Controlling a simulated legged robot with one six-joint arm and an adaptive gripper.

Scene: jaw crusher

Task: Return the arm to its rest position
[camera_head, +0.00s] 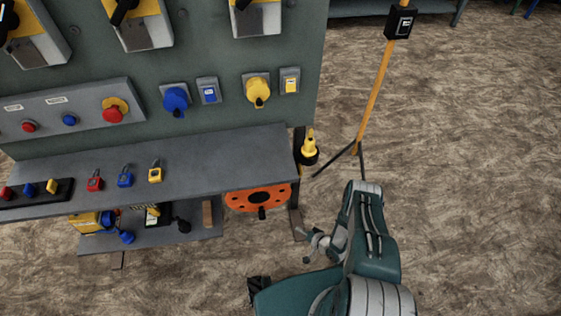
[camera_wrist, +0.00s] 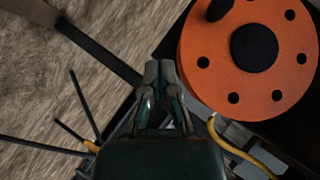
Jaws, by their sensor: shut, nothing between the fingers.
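My gripper (camera_wrist: 160,68) shows in the wrist view with its two dark fingers together, shut and empty. Its tips point toward the floor beside a large orange disc-shaped wheel (camera_wrist: 288,62) with a dark hub and holes. From this view I cannot tell whether the fingers touch the wheel. In the head view my arm (camera_head: 370,230) is folded at the lower right, teal and grey. The orange wheel also shows in the head view (camera_head: 238,199), under the right end of the grey shelf.
A grey shelf (camera_head: 220,163) carries small red, blue and yellow padlocks. Above it is a panel (camera_head: 220,55) with switches. A yellow-black plug (camera_head: 309,148) hangs at the shelf end. The floor at right is clear.

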